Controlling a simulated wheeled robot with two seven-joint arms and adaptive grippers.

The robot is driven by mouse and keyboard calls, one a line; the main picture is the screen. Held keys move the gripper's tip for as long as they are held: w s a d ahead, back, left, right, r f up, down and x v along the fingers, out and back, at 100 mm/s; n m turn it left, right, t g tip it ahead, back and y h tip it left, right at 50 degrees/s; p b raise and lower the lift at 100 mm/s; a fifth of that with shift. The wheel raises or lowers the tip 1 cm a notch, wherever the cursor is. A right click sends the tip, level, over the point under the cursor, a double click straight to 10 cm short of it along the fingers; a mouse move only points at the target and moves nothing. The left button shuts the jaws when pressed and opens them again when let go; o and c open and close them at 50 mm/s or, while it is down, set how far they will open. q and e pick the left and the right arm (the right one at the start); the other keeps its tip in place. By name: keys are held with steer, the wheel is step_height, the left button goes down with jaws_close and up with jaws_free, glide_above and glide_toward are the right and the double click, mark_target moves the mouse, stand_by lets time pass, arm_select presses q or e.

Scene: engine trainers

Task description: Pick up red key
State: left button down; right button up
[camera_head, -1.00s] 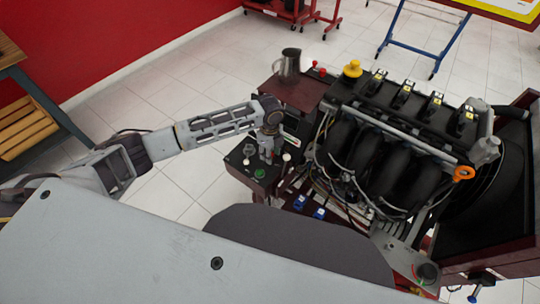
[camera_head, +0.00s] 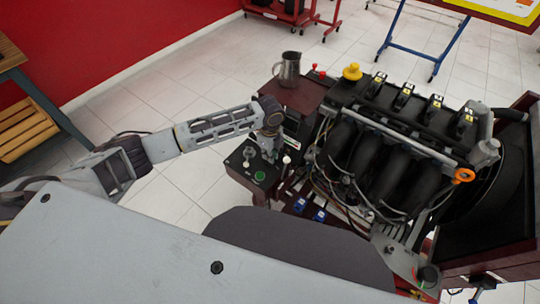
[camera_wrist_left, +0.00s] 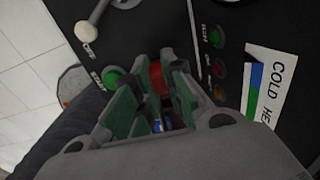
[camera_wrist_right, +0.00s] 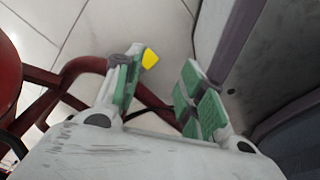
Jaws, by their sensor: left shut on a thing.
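The red key (camera_wrist_left: 157,77) shows as a red piece between the green-padded fingers of my left gripper (camera_wrist_left: 150,100) in the left wrist view. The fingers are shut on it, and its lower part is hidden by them. In the head view my left gripper (camera_head: 267,150) is at the dark control panel (camera_head: 240,175) on the left side of the engine trainer. The key is hard to make out there. My right gripper (camera_wrist_right: 158,85) shows in the right wrist view, with its fingers apart and nothing between them.
The engine (camera_head: 385,150) stands right of the panel. A metal jug (camera_head: 288,69) stands on the trainer's shelf behind the gripper. A green button (camera_wrist_left: 113,77) and a white-knobbed lever (camera_wrist_left: 84,31) are close to the left fingers. Open tiled floor lies to the left.

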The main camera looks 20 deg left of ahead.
arm_select(q)
steer(key=shift+r, duration=0.45)
step_height(320, 180, up, 8)
steer(key=shift+f+p, duration=0.2)
steer(key=shift+p, duration=0.3)
steer(key=shift+r, duration=0.45)
arm_select(e)
steer(key=shift+s+d, duration=0.35)
steer(key=shift+s, duration=0.25)
steer(key=shift+s+d, duration=0.35)
steer(key=shift+s, duration=0.25)
steer(key=shift+d, duration=0.15)
arm_select(q)
steer(key=shift+r, duration=0.1)
